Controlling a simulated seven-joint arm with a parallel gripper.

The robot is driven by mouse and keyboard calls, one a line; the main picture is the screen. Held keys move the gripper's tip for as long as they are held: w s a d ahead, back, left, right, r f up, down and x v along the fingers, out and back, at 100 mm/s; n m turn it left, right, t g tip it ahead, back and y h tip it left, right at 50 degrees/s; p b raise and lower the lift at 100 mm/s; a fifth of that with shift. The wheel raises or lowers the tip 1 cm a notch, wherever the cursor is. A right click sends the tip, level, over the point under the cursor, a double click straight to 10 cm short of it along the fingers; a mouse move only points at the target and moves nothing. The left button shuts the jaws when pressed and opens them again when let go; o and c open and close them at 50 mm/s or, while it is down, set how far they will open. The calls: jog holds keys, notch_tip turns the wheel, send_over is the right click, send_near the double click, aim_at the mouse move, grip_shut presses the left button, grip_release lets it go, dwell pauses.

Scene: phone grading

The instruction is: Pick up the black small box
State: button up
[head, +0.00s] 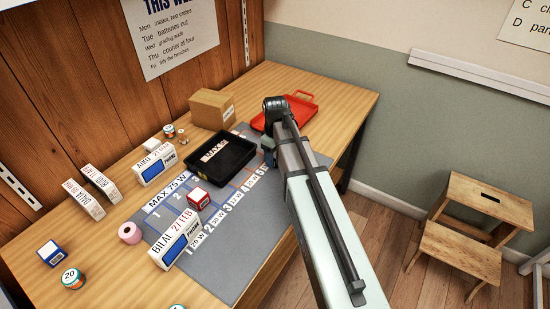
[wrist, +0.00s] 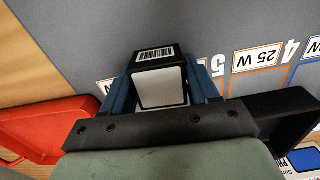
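The black small box (wrist: 160,58) shows in the wrist view, with a barcode label on one face and a blank white label on another. My gripper (wrist: 162,72) has its blue fingers along both sides of the box, with no clear gap, so it looks shut on it. The box is over the grey mat (wrist: 70,45); I cannot tell whether it touches the mat. In the head view my gripper (head: 269,157) is at the mat's far right part, and my arm hides the box.
A black tray (head: 247,153) is just left of my gripper, and a red tray (head: 306,104) lies behind it. A cardboard box (head: 210,108) stands at the back. Phone boxes, including one marked BILAL (head: 180,240), stand left and in front. A wooden step stool (head: 465,230) is on the floor.

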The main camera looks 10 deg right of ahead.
jog(key=c, duration=0.6)
jog(key=shift+r, duration=0.1)
